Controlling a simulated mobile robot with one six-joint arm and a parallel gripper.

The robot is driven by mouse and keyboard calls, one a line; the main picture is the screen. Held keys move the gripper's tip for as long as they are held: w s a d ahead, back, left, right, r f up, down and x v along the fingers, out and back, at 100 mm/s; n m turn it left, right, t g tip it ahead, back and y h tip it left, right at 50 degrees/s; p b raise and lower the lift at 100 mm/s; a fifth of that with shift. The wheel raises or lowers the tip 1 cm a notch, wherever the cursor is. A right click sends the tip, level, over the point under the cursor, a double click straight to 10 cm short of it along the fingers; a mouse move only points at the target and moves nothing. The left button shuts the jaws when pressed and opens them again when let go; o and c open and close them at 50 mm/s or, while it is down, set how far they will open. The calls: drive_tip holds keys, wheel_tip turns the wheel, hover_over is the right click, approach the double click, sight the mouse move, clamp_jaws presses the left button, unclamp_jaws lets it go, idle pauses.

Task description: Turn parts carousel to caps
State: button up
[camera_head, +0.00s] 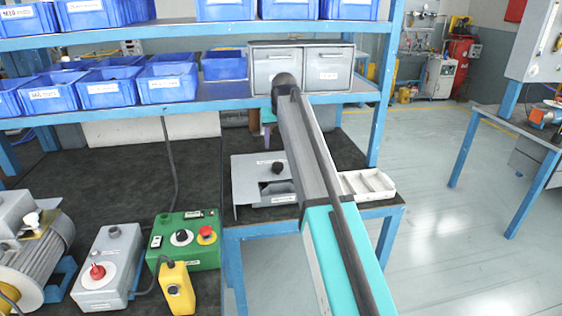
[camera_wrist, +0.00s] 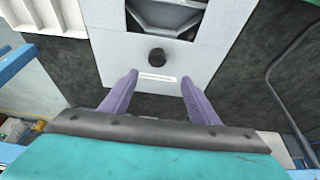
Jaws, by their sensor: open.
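The parts carousel appears to be the grey housing (camera_head: 258,200) on the small blue bench, partly hidden by my arm. In the wrist view its pale top plate (camera_wrist: 112,60) has a dark round knob (camera_wrist: 157,56) and a small label (camera_wrist: 157,77) too small to read. Beyond the knob is a window (camera_wrist: 168,14) with grey angled walls inside. No caps can be made out in it. My gripper (camera_wrist: 159,79) is open and empty, with its two purple fingers on either side of the label, near the knob. I cannot tell their height above the plate.
A white compartment tray (camera_head: 368,184) lies right of the housing. A shelf with blue bins (camera_head: 102,87) and grey drawers (camera_head: 327,70) stands over the bench. A green control box (camera_head: 188,240) and a motor (camera_head: 30,255) are at left. Open floor is at right.

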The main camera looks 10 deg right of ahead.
sight(278, 165)
drive_tip(key=shift+d+f, duration=0.1)
drive_tip(key=shift+d, duration=0.1)
drive_tip(key=p+x, duration=0.1)
drive_tip(key=x, duration=1.2)
drive_tip(key=shift+w+d+f, duration=0.15)
drive_tip(key=shift+f, duration=0.1)
